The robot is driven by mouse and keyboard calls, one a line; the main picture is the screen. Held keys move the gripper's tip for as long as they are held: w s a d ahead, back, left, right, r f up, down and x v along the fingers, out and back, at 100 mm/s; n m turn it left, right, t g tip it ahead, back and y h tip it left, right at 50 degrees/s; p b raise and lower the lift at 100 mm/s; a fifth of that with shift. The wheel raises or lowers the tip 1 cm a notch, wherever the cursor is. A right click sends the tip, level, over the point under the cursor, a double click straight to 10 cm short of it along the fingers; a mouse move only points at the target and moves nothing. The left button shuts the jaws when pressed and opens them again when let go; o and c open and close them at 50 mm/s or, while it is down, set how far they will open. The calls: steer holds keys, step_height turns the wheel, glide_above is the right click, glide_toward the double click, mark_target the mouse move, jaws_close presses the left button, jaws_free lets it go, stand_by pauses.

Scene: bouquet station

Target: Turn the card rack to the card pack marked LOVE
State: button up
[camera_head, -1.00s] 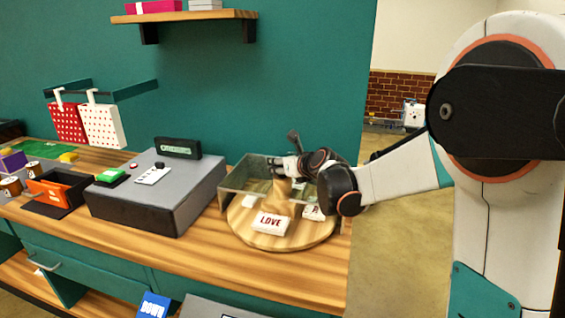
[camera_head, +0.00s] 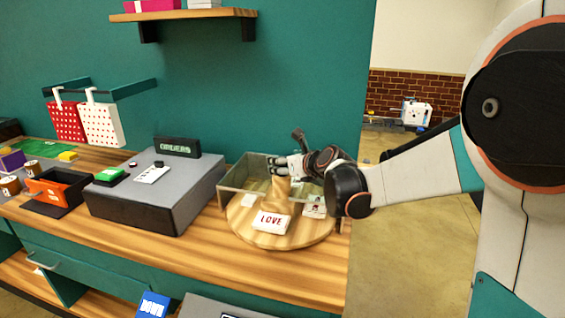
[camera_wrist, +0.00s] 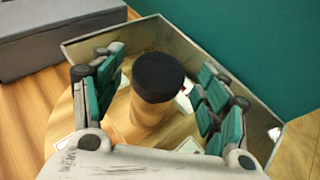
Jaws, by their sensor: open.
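The card rack is a round wooden turntable (camera_head: 295,241) on the counter with a wooden centre post (camera_head: 281,192). The pack marked LOVE (camera_head: 271,222) lies at its front edge, facing the head camera. Another pack (camera_head: 314,207) sits to its right, its marking unclear, and a pale one (camera_head: 247,201) to its left. My gripper (camera_head: 280,166) is at the top of the post. In the wrist view, my gripper (camera_wrist: 160,68) is open, with green-padded fingers on either side of the post's black cap (camera_wrist: 158,76). Gaps show between cap and pads.
A low wall (camera_head: 238,179) bounds the rack's back and left. Bare counter (camera_head: 230,255) lies in front.

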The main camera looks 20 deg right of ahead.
steer(key=v, duration=0.9)
steer(key=shift+s, duration=0.15)
steer(key=shift+f, duration=0.1)
